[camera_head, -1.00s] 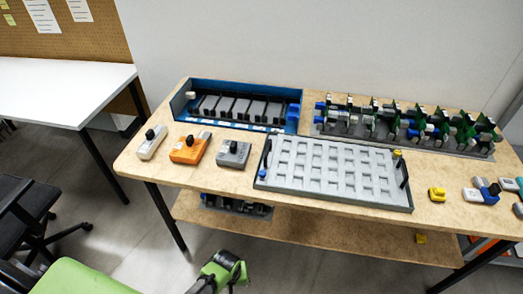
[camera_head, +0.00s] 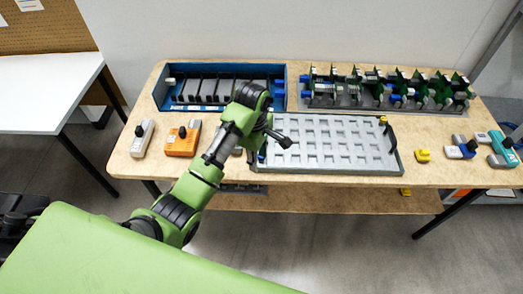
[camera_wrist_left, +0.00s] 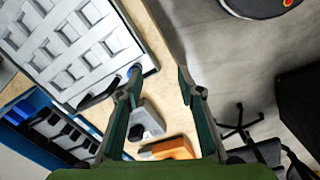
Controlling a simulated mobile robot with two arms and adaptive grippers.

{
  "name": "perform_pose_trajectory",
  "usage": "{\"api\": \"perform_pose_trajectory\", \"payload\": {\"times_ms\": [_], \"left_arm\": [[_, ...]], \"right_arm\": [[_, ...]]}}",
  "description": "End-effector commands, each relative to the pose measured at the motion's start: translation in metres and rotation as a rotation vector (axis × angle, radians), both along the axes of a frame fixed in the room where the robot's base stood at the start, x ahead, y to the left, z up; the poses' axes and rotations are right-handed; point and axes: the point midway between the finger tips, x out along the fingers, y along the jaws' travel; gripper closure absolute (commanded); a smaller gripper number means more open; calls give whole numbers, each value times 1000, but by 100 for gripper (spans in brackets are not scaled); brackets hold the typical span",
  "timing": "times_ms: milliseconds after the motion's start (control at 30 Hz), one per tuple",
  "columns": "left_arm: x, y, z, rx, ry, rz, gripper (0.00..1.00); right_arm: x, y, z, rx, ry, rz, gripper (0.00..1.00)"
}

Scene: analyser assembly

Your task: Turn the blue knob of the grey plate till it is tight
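The grey plate (camera_head: 330,146) with rows of pockets lies on the wooden table, with dark handles at its ends. Its blue knob (camera_head: 262,155) is at the left end, partly hidden by my gripper. In the left wrist view the blue knob (camera_wrist_left: 134,70) shows close to the tip of the left-hand finger; I cannot tell whether they touch. My left gripper (camera_head: 275,140) is over the plate's left end. The left wrist view shows its fingers (camera_wrist_left: 160,85) spread apart with nothing between the tips. My right gripper is not in view.
A blue-walled tray (camera_head: 157,92) stands behind the plate, and a rack of green boards (camera_head: 385,90) at the back right. An orange box (camera_head: 180,142) and a white box (camera_head: 143,138) lie left of my gripper. A yellow piece (camera_head: 423,156) lies right of the plate.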

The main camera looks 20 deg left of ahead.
Motion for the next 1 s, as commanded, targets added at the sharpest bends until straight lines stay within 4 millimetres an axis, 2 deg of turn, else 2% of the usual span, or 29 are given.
{"api": "perform_pose_trajectory", "payload": {"times_ms": [33,200,333,433,533,667,1000], "left_arm": [[12,0,15,0,4,58,66],[39,1,59,4,37,291,66],[50,1,83,10,56,420,66],[52,1,88,13,64,460,66],[52,2,82,14,67,470,66],[51,2,63,14,68,468,66],[51,2,-9,15,67,467,66]], "right_arm": [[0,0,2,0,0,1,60],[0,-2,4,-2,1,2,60],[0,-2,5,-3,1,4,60],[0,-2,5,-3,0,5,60],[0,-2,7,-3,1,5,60],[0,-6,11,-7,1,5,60],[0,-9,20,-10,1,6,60]]}}
